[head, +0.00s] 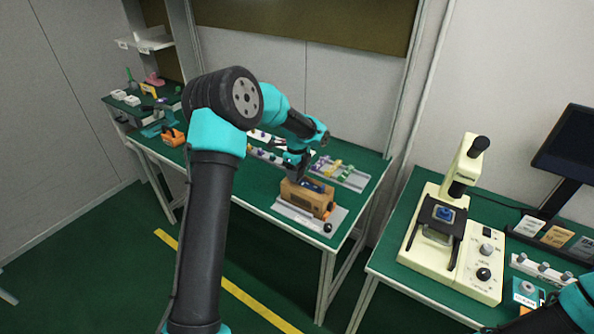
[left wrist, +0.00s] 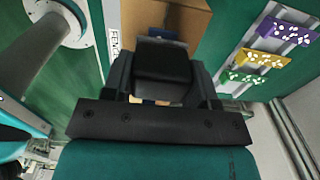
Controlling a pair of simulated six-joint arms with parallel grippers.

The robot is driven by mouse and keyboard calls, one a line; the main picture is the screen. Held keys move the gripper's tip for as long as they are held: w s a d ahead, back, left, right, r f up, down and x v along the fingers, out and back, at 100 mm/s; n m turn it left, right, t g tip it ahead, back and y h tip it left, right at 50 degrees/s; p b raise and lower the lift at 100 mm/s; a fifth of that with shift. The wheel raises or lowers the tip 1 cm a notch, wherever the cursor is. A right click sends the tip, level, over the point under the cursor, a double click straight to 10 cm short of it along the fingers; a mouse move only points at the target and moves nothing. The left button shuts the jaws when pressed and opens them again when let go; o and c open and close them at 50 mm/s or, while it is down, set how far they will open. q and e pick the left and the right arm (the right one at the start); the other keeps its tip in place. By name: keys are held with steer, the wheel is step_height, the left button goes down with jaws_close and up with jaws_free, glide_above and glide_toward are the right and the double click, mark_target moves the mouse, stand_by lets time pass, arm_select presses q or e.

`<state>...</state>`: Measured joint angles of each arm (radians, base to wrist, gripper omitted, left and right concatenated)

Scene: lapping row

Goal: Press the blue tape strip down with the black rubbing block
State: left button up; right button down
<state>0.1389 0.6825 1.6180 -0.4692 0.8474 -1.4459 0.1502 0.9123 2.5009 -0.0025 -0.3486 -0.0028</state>
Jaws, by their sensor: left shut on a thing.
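My left gripper (head: 297,172) is over the brown cardboard box (head: 306,200), which sits on a light plate near the front of the green bench. It is shut on the black rubbing block (left wrist: 162,63), which fills the space between the fingers in the left wrist view. The box (left wrist: 190,20) shows behind the block there. A dark blue strip (head: 316,186) lies on the box top in the head view, close beside the gripper. I cannot tell whether the block touches it. My right gripper is out of view; only part of my right arm shows at lower right.
Purple, yellow and green pieces (left wrist: 258,57) lie on a metal rack beside the box. An orange tool (head: 172,137) lies farther left on the bench. A cream microscope-like machine (head: 455,225) stands on a separate bench at right, beside a dark monitor (head: 568,145).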

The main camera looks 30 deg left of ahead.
mark_target(306, 184)
arm_select(q)
steer(key=shift+f, duration=0.5)
stand_by(0.9)
steer(key=shift+r, duration=0.1)
steer(key=shift+r, duration=3.45)
steer(key=shift+d, duration=0.1)
steer(key=d, duration=0.3)
steer(key=shift+s+d, duration=0.15)
steer(key=shift+d, duration=0.2)
steer(key=shift+f, duration=0.1)
steer(key=shift+f, duration=2.9)
steer(key=shift+f, duration=0.55)
